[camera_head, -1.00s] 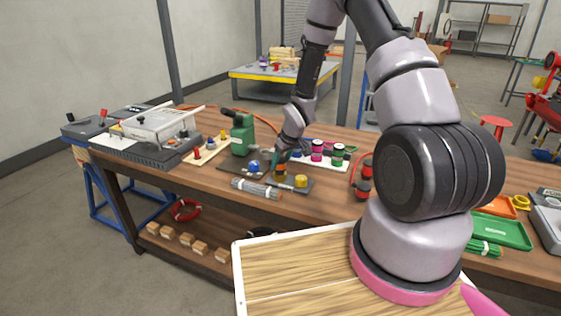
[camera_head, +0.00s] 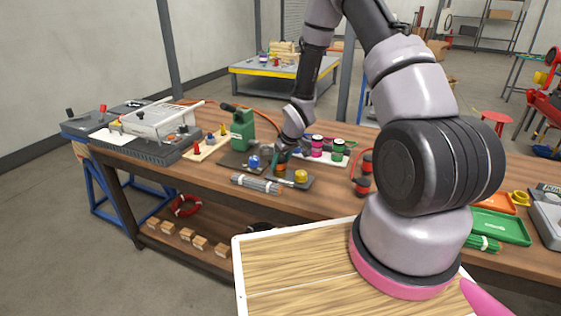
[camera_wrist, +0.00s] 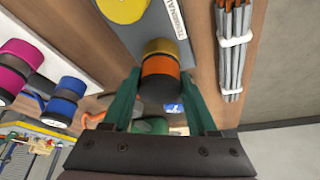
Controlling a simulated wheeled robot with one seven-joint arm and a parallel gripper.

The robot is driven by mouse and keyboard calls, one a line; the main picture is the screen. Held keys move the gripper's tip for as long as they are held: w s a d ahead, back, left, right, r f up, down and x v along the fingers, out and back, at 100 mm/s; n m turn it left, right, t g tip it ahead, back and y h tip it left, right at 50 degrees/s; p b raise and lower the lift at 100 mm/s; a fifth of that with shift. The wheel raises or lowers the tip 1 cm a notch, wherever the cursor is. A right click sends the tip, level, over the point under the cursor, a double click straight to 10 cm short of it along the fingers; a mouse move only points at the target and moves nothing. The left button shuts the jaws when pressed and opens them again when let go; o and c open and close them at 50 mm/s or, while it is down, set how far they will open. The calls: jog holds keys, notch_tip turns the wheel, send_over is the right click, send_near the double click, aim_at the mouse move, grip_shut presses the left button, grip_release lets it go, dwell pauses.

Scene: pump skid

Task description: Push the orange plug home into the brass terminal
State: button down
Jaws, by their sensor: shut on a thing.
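The orange plug (camera_wrist: 160,66) shows in the wrist view as an orange band with a dark end towards me. My gripper (camera_wrist: 160,77) has its two green fingers on either side of it, shut on it. The brass terminal (camera_wrist: 159,47) shows as a brass-coloured ring directly beyond the orange band, in line with it. No gap shows between them, but the depth of the fit cannot be told. In the head view the plug (camera_head: 280,168) is a small orange spot below my gripper (camera_head: 280,158), over the dark terminal plate (camera_head: 292,184).
A yellow round knob (camera_head: 301,176) stands on the same plate, to the right. A bundle of grey rods (camera_head: 257,184) lies in front. A blue knob (camera_head: 254,162) and a green pump (camera_head: 242,130) stand to the left. Coloured spools (camera_head: 317,148) on a white board stand behind.

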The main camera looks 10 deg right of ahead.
jog(key=shift+c, duration=0.5)
grip_release()
jog(key=shift+r, duration=0.1)
jog(key=v, duration=1)
jog(key=shift+r, duration=0.3)
jog(key=shift+s+d, duration=0.1)
